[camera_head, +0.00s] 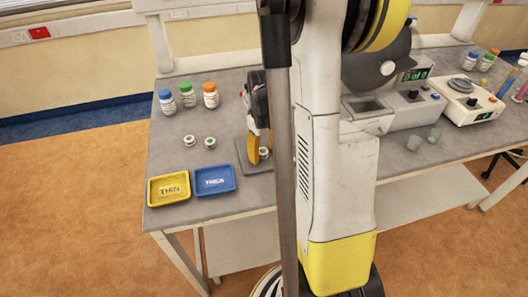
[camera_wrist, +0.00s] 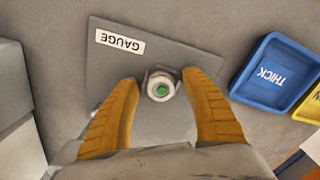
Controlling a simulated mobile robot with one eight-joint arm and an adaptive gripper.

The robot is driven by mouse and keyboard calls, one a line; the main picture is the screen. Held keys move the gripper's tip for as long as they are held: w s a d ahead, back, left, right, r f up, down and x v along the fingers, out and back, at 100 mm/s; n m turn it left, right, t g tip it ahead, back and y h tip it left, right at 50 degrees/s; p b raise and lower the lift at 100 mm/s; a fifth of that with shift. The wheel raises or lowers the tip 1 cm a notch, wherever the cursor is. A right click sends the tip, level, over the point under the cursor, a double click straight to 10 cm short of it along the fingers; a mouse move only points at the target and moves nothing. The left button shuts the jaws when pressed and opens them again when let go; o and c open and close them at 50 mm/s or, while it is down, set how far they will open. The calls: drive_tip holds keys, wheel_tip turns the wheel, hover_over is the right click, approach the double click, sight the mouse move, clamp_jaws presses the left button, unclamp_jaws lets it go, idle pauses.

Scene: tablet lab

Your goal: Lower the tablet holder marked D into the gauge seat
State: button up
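My gripper (camera_wrist: 162,78) has its two orange fingers spread, one on each side of a small holder, with a visible gap on both sides. This tablet holder (camera_wrist: 160,87) is a white ring with a green centre. It appears upright within the small grey gauge seat (camera_wrist: 148,76) on the plate labelled GAUGE (camera_wrist: 186,52); I cannot tell whether it is fully down. No letter D is readable. In the head view my gripper (camera_head: 259,147) points down over the gauge plate (camera_head: 243,158), and the holder (camera_head: 264,153) shows beside a finger.
Two similar holders (camera_head: 190,142) and (camera_head: 210,143) stand on the table. A yellow THIN tray (camera_head: 168,201) and a blue THICK tray (camera_head: 231,189) lie at the front left. Several capped bottles (camera_head: 188,95) stand behind. Grey instruments (camera_head: 408,117) stand to the right.

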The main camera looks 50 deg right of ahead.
wheel_tip(320, 180, up, 12)
idle(0.6)
drive_tip(key=shift+a, duration=0.1)
drive_tip(key=s+a+r+t, duration=0.2)
drive_tip(key=a+t, duration=0.1)
drive_tip(key=a, duration=0.9)
drive_tip(key=s+a+r+t, duration=0.3)
drive_tip(key=a+t, duration=0.1)
drive_tip(key=a, duration=0.9)
drive_tip(key=shift+a+n, duration=0.15)
drive_tip(key=shift+n, duration=0.15)
drive_tip(key=shift+f, duration=0.1)
